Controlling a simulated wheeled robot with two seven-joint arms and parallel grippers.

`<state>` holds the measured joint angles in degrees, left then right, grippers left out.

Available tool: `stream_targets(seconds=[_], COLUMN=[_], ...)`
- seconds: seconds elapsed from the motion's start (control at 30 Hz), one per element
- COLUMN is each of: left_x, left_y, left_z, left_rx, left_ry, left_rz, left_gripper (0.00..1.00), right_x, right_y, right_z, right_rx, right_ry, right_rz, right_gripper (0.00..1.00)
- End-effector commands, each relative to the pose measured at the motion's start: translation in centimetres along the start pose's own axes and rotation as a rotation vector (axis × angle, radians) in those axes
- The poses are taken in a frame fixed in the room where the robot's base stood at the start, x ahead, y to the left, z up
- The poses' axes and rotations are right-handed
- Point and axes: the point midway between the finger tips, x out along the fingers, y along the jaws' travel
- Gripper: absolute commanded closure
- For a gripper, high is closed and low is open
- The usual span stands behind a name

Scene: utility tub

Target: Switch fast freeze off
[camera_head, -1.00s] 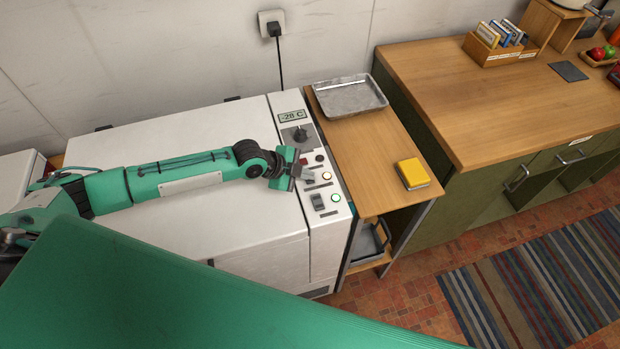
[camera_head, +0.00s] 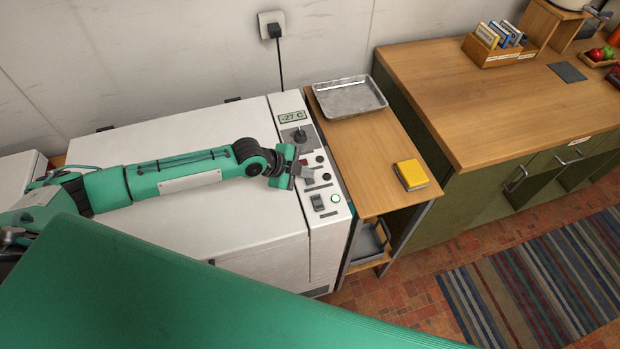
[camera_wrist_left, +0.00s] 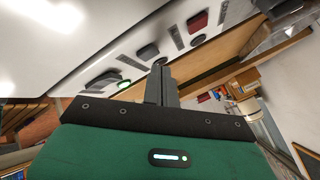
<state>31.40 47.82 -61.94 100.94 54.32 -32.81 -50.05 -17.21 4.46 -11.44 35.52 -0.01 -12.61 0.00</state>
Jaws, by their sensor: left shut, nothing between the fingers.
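The white chest freezer (camera_head: 200,130) carries a control panel (camera_head: 326,236) along its right side. My right gripper is out of view.
A wooden side table (camera_head: 355,160) right of the freezer holds a metal tray (camera_head: 349,97) and a yellow box (camera_head: 411,175). A green cabinet with a wooden top (camera_head: 480,100) stands farther right. A wall socket (camera_head: 271,24) with a cord is behind.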

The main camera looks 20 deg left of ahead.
Motion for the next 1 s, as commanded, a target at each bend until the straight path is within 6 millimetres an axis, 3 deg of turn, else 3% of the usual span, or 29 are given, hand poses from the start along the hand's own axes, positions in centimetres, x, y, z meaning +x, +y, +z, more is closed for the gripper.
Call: stream_targets(seconds=[0.53,1.0], left_x=[-3.9,-4.0], left_y=[-2.9,-2.9], left_z=[-2.8,-2.9], left_rx=[0.001,0.0], left_ry=[0.0,0.0], left_rz=[-0.001,0.0], left_gripper=[1.0,1.0], right_x=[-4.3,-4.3], right_y=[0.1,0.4], right_z=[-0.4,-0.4], right_rx=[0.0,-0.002], right_ry=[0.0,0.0], right_rz=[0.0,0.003], right_gripper=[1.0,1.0])
